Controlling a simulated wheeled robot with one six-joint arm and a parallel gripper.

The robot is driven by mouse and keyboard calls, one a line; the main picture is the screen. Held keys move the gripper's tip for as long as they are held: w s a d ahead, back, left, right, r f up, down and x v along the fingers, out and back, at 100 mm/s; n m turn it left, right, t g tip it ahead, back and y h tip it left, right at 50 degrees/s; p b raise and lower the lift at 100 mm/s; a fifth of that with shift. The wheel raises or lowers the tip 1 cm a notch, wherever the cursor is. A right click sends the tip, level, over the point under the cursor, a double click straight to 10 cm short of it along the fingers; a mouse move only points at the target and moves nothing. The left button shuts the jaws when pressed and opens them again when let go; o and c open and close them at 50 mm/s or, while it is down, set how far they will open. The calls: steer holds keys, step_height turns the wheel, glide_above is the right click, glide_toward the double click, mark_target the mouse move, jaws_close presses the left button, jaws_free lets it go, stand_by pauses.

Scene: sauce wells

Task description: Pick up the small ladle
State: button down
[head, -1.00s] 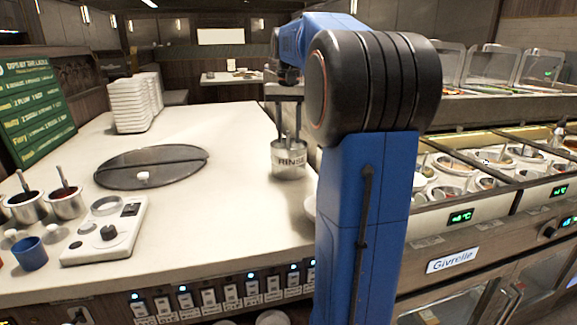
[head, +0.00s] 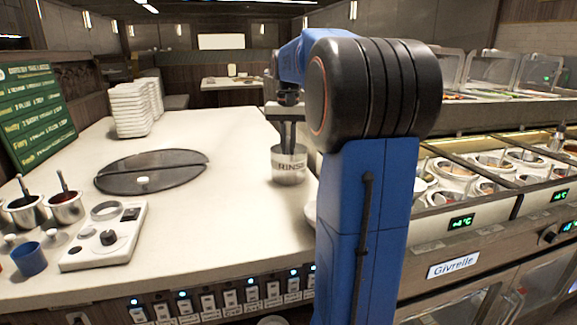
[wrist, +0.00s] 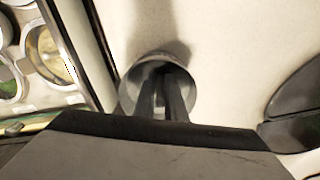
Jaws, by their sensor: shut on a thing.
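My gripper (head: 287,138) points down over the steel cup marked RINSE (head: 289,167), with its fingertips at or just inside the cup's mouth. In the wrist view, the two fingers (wrist: 165,98) reach into the round opening of the same cup (wrist: 128,92). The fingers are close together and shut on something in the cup. I take this to be the small ladle, but the fingers and the cup wall hide it, so I cannot make out its handle or bowl.
Left of the cup lies a dark round plate (head: 130,182). A white control box (head: 85,250), a blue cup (head: 29,259) and sauce pots (head: 66,208) stand at the left front. Stacked white trays (head: 130,112) stand behind. Refrigerated wells (head: 470,165) lie to the right.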

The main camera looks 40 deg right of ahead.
step_height(320, 180, up, 18)
stand_by(0.6)
steer(key=shift+f, duration=0.15)
stand_by(0.3)
steer(key=shift+f, duration=8)
steer(key=shift+r, duration=0.1)
steer(key=shift+r, duration=5.05)
steer(key=shift+r, duration=0.1)
